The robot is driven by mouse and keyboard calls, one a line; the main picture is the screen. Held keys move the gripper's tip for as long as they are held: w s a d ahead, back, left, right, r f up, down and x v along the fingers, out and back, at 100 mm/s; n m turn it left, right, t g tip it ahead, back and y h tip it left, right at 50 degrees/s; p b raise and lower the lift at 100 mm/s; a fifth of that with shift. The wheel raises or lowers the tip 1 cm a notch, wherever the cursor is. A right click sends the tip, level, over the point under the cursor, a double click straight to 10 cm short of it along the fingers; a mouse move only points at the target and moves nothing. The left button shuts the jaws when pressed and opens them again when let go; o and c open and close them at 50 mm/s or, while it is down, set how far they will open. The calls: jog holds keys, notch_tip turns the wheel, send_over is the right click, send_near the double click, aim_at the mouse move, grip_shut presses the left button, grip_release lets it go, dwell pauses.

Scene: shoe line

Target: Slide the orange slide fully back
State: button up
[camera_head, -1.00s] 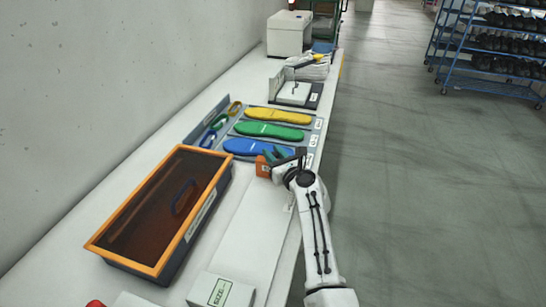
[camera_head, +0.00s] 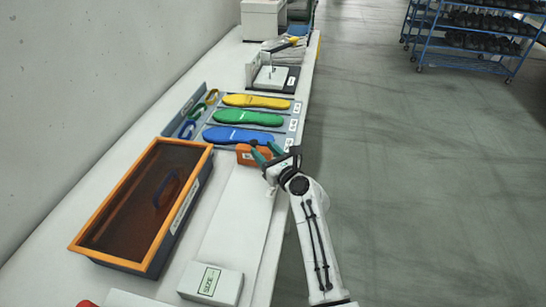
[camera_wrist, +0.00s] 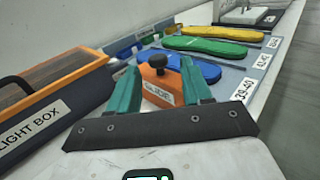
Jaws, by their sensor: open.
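The orange slide (camera_head: 246,155) is a small block on the bench, just in front of the blue insole. In the wrist view the orange slide (camera_wrist: 156,88) has a black knob on top and a label on its near face. My gripper (camera_head: 263,149) is at its right side in the head view. In the wrist view my gripper's (camera_wrist: 160,82) teal fingers are apart, one on each side of the slide. The slide shows between them; whether either finger touches it I cannot tell. The slide's lower edge is hidden.
An orange-rimmed light box (camera_head: 140,215) stands at left. A pale flat strip (camera_head: 236,215) runs towards a white size box (camera_head: 211,283). Blue (camera_head: 238,135), green (camera_head: 247,117) and yellow (camera_head: 256,101) insoles lie behind the slide. The floor at right is clear up to a shoe rack (camera_head: 475,40).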

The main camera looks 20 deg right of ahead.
jog(key=shift+s+d, duration=0.2)
jog(key=shift+s, duration=0.9)
jog(key=shift+s+d, duration=0.15)
jog(key=shift+s, duration=0.9)
jog(key=s+n+g, duration=0.1)
jog(key=s+n, duration=0.1)
jog(key=n, duration=0.2)
jog(key=s+f+n+g+y, duration=0.1)
jog(key=s+n, duration=0.1)
jog(key=n, duration=0.2)
jog(key=s+f+n+g, duration=0.1)
jog(key=s+n, duration=0.2)
jog(key=n, duration=0.1)
jog(key=shift+a+f+g+y, duration=0.25)
jog(key=shift+g+y, duration=0.15)
jog(key=s+d+f+n+g+h, duration=0.1)
jog(key=s+f+n+g, duration=0.2)
jog(key=s+n, duration=0.4)
jog(key=s+d+f+n+g+h, duration=0.1)
jog(key=s+n+g, duration=0.4)
jog(key=s, duration=1.2)
jog(key=s+d+f+n+g+h, duration=0.1)
jog(key=s+f+n+g+h, duration=0.1)
jog(key=s+f+n+g, duration=0.3)
jog(key=s+f+n, duration=0.1)
jog(key=s+n, duration=0.3)
jog(key=s, duration=0.3)
jog(key=shift+s+d+n+h, duration=0.15)
jog(key=shift+s+n+h, duration=0.15)
jog(key=shift+h, duration=0.1)
